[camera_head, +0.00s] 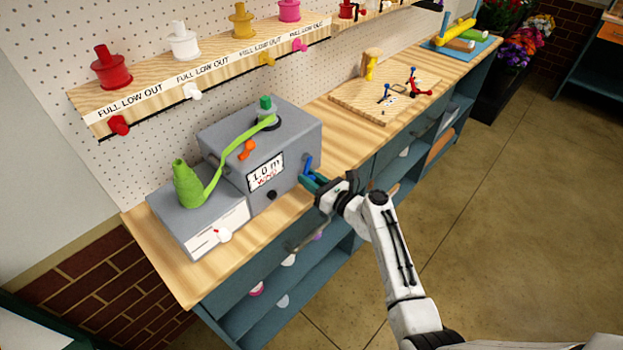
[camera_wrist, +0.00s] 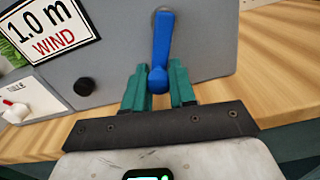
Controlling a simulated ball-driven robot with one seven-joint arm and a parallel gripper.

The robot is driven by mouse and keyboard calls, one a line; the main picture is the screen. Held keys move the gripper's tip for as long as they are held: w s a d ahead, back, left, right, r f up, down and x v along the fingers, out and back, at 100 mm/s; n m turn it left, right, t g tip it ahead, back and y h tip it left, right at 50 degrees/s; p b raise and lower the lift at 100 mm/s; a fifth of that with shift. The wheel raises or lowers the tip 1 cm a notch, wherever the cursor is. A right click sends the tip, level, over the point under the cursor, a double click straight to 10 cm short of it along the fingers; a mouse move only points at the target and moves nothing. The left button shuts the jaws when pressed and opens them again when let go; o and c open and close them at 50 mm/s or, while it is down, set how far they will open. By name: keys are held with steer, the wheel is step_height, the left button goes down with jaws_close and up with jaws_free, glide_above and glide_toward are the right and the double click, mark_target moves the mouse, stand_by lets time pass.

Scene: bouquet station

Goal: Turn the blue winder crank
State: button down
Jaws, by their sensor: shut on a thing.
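The blue winder crank (camera_wrist: 162,47) is on the front of the grey winder box (camera_head: 222,150), near its right end. Its arm hangs down from a round pivot, with the knob at the lower end. It also shows in the head view (camera_head: 309,163), partly hidden by my gripper. My gripper (camera_wrist: 160,90) has its green fingers on either side of the blue knob and is shut on it. In the head view my gripper (camera_head: 313,181) reaches the crank from the front right. The box's label (camera_head: 265,173) reads "1.0 m" and "WIND".
A green ribbon runs from a green cone (camera_head: 186,185) over the box to a spool on top. A black knob (camera_wrist: 84,87) sits left of the crank. A wooden board (camera_head: 385,100) with small tools lies farther along the bench. Bare bench lies right of the box.

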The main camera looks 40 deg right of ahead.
steer(key=shift+a+f, duration=0.1)
steer(key=shift+a, duration=0.1)
steer(key=c, duration=1.2)
jaws_free()
steer(key=shift+o, duration=1.3)
steer(key=shift+d, duration=0.1)
steer(key=s+b, duration=0.1)
steer(key=s, duration=1)
steer(key=shift+d, duration=0.15)
steer(key=shift+w, duration=0.1)
